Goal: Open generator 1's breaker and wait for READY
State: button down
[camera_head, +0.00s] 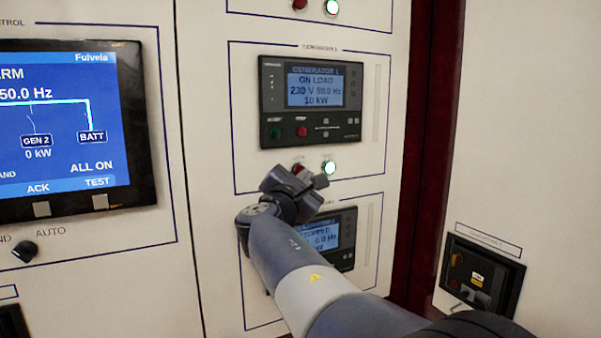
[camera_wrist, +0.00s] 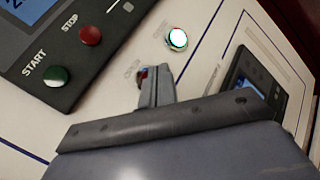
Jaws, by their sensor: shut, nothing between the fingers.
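The generator 1 controller (camera_head: 312,100) reads ON LOAD, 230 V, 50.0 Hz, 10 kW. Below it are a red button (camera_head: 298,168) and a lit white button with a green rim (camera_head: 329,167). The lit button also shows in the wrist view (camera_wrist: 178,38). My gripper (camera_head: 312,184) is shut and empty, just below these two buttons in the head view. In the wrist view its fingertips (camera_wrist: 153,76) are at the red button (camera_wrist: 142,77), partly covering it. I cannot tell whether they touch it.
The controller's green START button (camera_wrist: 56,75) and red STOP button (camera_wrist: 90,35) are close by. A lower controller (camera_head: 325,236) reads STOPPED, partly behind my arm. A blue screen (camera_head: 65,125) is at left, and a breaker unit (camera_head: 478,275) is at lower right.

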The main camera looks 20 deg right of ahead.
jog(key=shift+w, duration=0.4)
jog(key=shift+w, duration=0.4)
dwell(0.5)
jog(key=shift+s, duration=0.1)
jog(key=shift+s+b, duration=0.35)
jog(key=shift+s, duration=0.35)
jog(key=s+b, duration=0.1)
jog(key=s, duration=0.4)
jog(key=shift+d, duration=0.1)
dwell(0.9)
